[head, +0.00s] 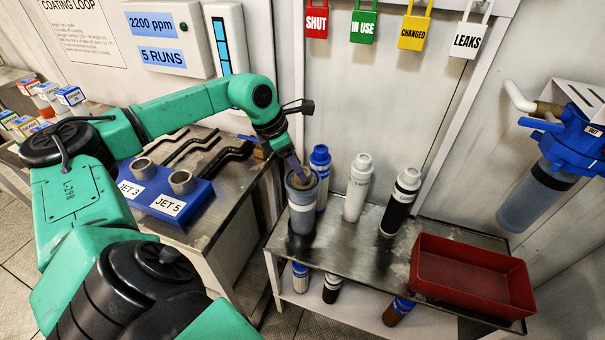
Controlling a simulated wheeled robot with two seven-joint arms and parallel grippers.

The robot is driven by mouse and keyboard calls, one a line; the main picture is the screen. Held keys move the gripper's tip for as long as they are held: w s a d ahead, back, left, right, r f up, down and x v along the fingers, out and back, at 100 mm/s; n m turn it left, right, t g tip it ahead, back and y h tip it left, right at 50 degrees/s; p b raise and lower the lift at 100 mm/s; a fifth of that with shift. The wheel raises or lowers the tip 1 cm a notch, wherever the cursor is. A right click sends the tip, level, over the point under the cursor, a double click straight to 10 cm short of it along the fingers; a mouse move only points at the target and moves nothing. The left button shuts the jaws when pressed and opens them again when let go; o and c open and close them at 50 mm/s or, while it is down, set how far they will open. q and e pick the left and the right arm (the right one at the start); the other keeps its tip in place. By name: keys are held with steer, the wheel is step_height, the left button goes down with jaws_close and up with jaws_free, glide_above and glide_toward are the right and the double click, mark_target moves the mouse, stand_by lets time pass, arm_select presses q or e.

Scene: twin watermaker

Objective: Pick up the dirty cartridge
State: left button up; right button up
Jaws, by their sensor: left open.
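A brownish cartridge top (307,184), which looks like the dirty cartridge, shows inside the mouth of a grey translucent cup (302,217). The cup stands upright at the left end of the metal bench. My left gripper (300,177) is open and points down at the cup's mouth, with its fingertips at the cartridge top. The gripper partly hides the cartridge, and the cup wall hides its lower part. I cannot tell whether the fingers touch it. My right gripper is out of view.
Close behind the cup stands a blue-capped cartridge (321,160). To its right are a white cartridge (357,188) and a black-and-white one (400,203). A red tray (470,288) sits at the bench's right end. A blue filter housing (545,160) hangs on the right wall.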

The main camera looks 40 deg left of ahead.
arm_select(q)
steer(key=shift+w+d+f, duration=0.2)
steer(key=shift+w+f, duration=0.1)
steer(key=shift+f, duration=0.3)
steer(key=shift+w+f, duration=0.15)
steer(key=shift+f, duration=0.25)
steer(key=shift+r, duration=0.1)
steer(key=c, duration=0.9)
step_height(320, 180, up, 28)
steer(key=p, duration=0.7)
